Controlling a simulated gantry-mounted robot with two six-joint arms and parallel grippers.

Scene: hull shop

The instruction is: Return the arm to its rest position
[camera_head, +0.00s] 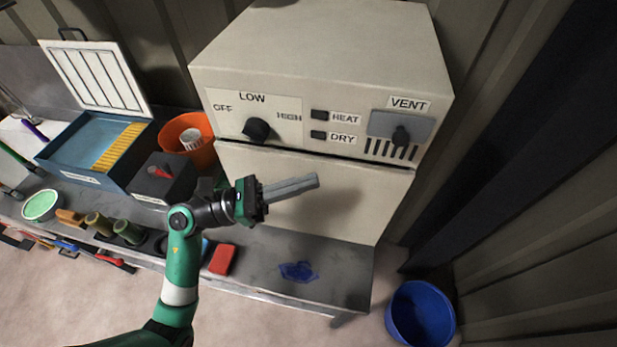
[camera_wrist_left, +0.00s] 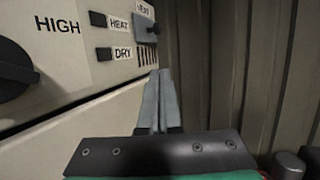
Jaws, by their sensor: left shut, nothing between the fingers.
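My left arm is green and comes in from the lower left in the head view. Its left gripper (camera_head: 312,182) is in front of the lower panel of a beige heater cabinet (camera_head: 330,40), pointing right. The two grey fingers lie together, shut and empty. They also show together in the left wrist view (camera_wrist_left: 160,88), beside the cabinet front with its HEAT and DRY switches. My right gripper is in neither view.
The cabinet has a black knob (camera_head: 257,130) and a VENT lever (camera_head: 401,136). An orange bucket (camera_head: 204,150), a blue box (camera_head: 85,160) with its lid up, a red block (camera_head: 222,259) and a blue cloth (camera_head: 298,271) are on the bench. A blue bucket (camera_head: 420,314) stands on the floor.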

